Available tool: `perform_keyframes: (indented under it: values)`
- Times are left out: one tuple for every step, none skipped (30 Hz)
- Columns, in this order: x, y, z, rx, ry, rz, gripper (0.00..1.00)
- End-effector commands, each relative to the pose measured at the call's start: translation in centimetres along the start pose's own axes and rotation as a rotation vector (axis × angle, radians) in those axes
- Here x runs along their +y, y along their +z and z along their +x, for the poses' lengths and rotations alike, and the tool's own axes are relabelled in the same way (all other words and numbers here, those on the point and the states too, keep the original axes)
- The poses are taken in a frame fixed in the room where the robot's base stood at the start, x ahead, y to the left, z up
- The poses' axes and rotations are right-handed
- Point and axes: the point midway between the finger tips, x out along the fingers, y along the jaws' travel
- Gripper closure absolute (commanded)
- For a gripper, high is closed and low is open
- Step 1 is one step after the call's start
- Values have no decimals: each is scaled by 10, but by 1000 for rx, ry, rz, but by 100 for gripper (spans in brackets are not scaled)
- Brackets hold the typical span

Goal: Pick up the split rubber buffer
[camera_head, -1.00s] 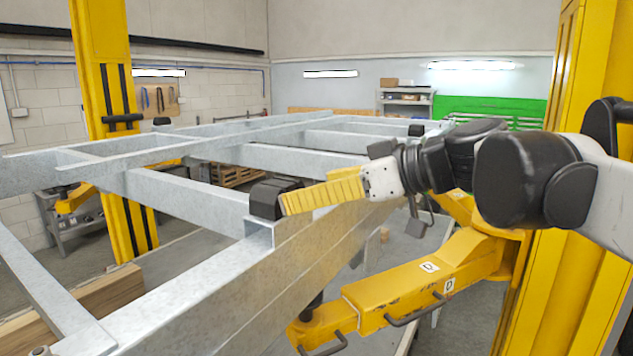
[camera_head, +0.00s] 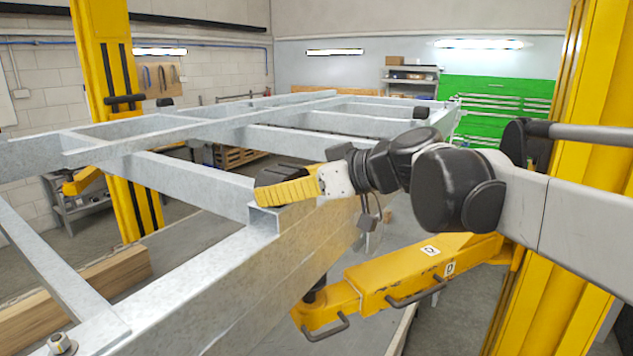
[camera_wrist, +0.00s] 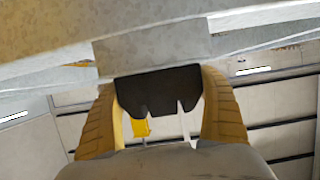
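The split rubber buffer (camera_head: 282,172) is a black block at the end of a galvanized cross tube on the trailer frame (camera_head: 220,300). In the wrist view the buffer (camera_wrist: 160,90) shows dark, with notches in its near edge, and fills the space between my two ribbed yellow fingers. My gripper (camera_head: 262,196) reaches it from the right; one finger crosses in front of the buffer and hides its lower part. In the wrist view my gripper (camera_wrist: 160,88) has a finger on each side of it. I see no clear gap, but cannot tell whether the fingers press on it.
A yellow lift arm (camera_head: 395,282) with a black handle lies below the frame. Yellow posts (camera_head: 118,130) stand left and right. Wooden beams (camera_head: 75,295) lie at lower left. Another black buffer (camera_head: 421,112) is farther back on the frame. Green cabinets (camera_head: 490,115) stand behind.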

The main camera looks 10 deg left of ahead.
Motion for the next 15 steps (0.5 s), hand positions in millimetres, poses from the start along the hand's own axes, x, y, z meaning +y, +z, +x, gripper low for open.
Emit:
perform_keyframes:
  values:
    - [0,0,0,0,0,0,49]
    - [0,0,0,0,0,0,58]
    - [0,0,0,0,0,0,58]
    - [0,0,0,0,0,1,58]
    - [0,0,0,0,0,1,58]
    - [0,0,0,0,0,1,58]
    - [0,0,0,0,0,1,58]
    - [0,0,0,0,0,1,58]
    - [0,0,0,0,0,1,58]
    - [0,0,0,0,0,1,58]
    - [0,-1,0,0,0,1,58]
    - [0,-2,-1,0,0,1,58]
    - [0,-3,-1,0,0,1,58]
    - [0,-5,-2,0,0,1,58]
    - [0,-8,-3,0,0,1,58]
